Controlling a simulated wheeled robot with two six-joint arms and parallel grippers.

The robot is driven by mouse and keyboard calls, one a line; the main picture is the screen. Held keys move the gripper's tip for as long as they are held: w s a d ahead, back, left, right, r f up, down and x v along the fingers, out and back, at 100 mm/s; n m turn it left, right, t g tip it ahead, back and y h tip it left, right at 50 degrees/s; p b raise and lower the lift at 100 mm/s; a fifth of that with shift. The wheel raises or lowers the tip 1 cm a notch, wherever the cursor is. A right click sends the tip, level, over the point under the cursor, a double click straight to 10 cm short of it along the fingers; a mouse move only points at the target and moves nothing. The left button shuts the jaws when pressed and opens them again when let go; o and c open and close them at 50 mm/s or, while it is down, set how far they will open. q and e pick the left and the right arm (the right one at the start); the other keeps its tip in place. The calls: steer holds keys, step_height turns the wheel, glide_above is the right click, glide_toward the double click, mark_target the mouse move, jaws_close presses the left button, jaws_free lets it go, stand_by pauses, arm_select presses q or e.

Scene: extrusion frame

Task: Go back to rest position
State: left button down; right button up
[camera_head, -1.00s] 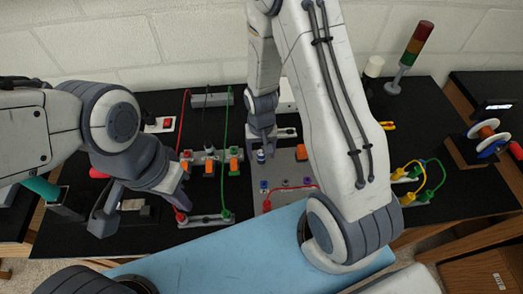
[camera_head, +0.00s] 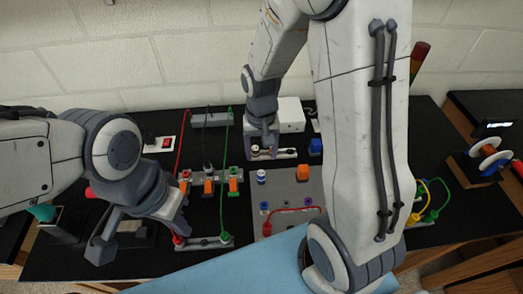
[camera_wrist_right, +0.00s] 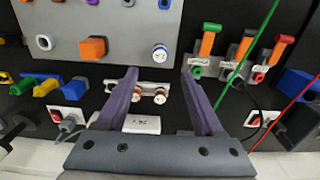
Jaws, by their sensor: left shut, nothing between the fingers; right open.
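My right gripper (camera_head: 265,150) hangs over the back of the black table (camera_head: 80,262), behind the grey panel (camera_head: 285,188). In the right wrist view its two fingers (camera_wrist_right: 163,88) are spread and empty. A small metal holder with two reddish terminals (camera_wrist_right: 150,92) shows between them; I cannot tell whether they touch it. My left gripper (camera_head: 104,246) is shut and empty, low over the table's left part. Its fingertips are hard to make out.
The grey panel carries a white-and-blue knob (camera_head: 262,176), an orange block (camera_head: 303,173) and a red cable (camera_head: 290,211). Orange-handled switches (camera_head: 208,187) stand to its left. A white box (camera_head: 290,114) is at the back. Spools (camera_head: 487,158) stand on the right.

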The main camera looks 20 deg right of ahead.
stand_by(0.3)
steer(key=s+a+r+n, duration=0.2)
steer(key=s+a+n, duration=0.1)
steer(key=s, duration=0.3)
steer(key=s+a+r+n+b, duration=0.1)
steer(key=s+a+r+n, duration=0.2)
steer(key=s+a+n, duration=0.1)
steer(key=s+a+r+n+y+b, duration=0.1)
steer(key=s+a+r+n, duration=0.2)
steer(key=s+a, duration=0.2)
steer(key=s, duration=0.3)
steer(key=shift+a+r+n, duration=0.2)
steer(key=shift+r+n, duration=0.05)
steer(key=shift+n, duration=0.05)
